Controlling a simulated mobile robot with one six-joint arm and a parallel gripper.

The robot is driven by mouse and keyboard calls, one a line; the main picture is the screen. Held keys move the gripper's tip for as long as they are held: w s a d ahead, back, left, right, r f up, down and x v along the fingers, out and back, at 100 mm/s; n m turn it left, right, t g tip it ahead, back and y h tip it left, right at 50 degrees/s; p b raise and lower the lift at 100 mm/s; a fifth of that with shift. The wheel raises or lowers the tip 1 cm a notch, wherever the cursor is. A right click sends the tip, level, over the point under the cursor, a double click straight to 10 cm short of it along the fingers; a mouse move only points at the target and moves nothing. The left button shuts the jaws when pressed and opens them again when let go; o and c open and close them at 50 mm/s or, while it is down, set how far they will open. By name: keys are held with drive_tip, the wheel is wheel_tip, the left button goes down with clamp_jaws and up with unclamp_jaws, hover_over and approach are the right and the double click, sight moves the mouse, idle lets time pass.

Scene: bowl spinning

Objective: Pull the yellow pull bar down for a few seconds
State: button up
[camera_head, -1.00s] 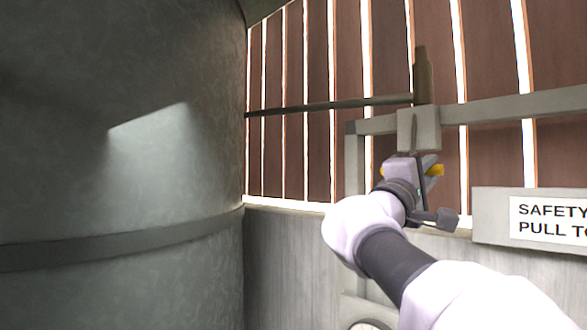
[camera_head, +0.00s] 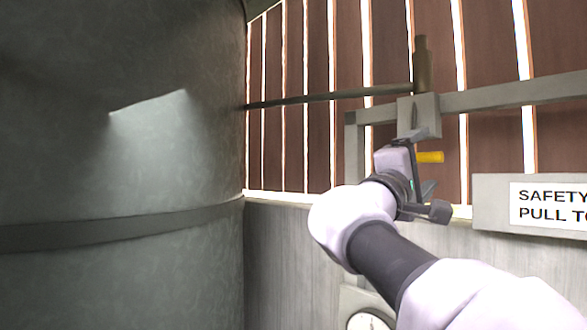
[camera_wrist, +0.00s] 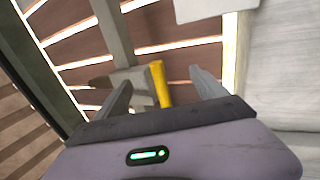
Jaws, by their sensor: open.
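The yellow pull bar (camera_head: 430,157) shows just right of my gripper in the head view, its left part hidden behind the gripper. In the wrist view the bar (camera_wrist: 160,84) stands between the two fingers, nearer the middle, with space on both sides. My gripper (camera_head: 420,160) is open, and its fingers (camera_wrist: 162,88) show apart around the bar in the wrist view. Neither finger visibly touches the bar. A grey bracket (camera_head: 424,108) is just above the gripper.
A large grey cylindrical tank (camera_head: 130,170) fills the left. A grey horizontal beam (camera_head: 515,94) and a long rod (camera_head: 320,97) cross above. A safety sign (camera_head: 545,203) is at the right, and a round gauge (camera_head: 370,321) is low down. A slatted wall stands behind.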

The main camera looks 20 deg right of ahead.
drive_tip(key=b+v, duration=0.3)
drive_tip(key=v, duration=0.3)
drive_tip(key=shift+a, duration=0.2)
drive_tip(key=shift+f, duration=0.15)
